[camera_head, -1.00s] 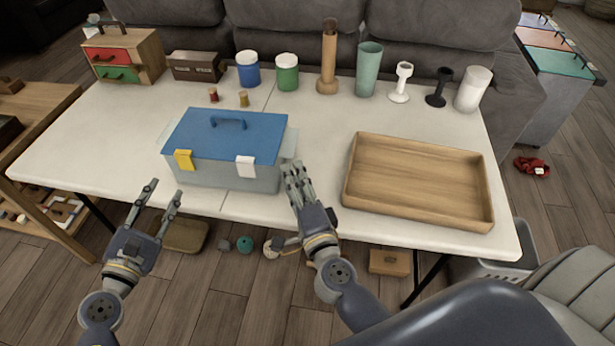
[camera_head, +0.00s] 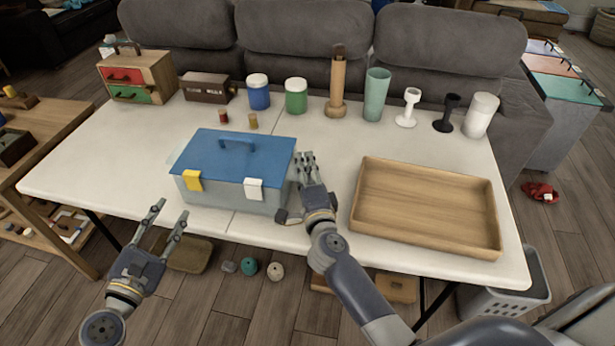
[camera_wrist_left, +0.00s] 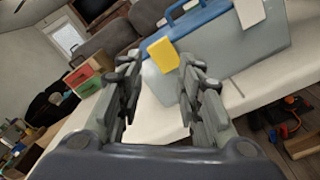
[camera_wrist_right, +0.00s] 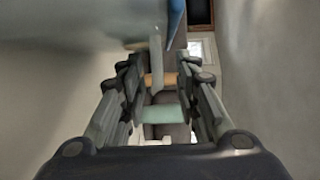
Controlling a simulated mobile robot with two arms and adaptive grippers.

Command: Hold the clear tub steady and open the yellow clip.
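The clear tub (camera_head: 227,197) with a blue lid (camera_head: 225,155) stands on the table, left of the middle. The yellow clip (camera_head: 193,180) is on its front left; it also shows in the left wrist view (camera_wrist_left: 163,54). A white clip (camera_head: 253,188) is on its front right. Whether either clip is fastened is unclear. My left gripper (camera_head: 170,212) is open and empty, in front of the table edge and short of the yellow clip. My right gripper (camera_head: 305,163) is open beside the tub's right end. A pale upright strip (camera_wrist_right: 156,60) shows between its fingers; contact is unclear.
A wooden tray (camera_head: 425,247) lies right of my right gripper. Along the back stand a drawer box (camera_head: 140,75), blue (camera_head: 258,95) and green jars (camera_head: 296,98), a tall wooden holder (camera_head: 337,85) and cups. Two small spools (camera_head: 253,121) sit behind the tub. The table's left part is clear.

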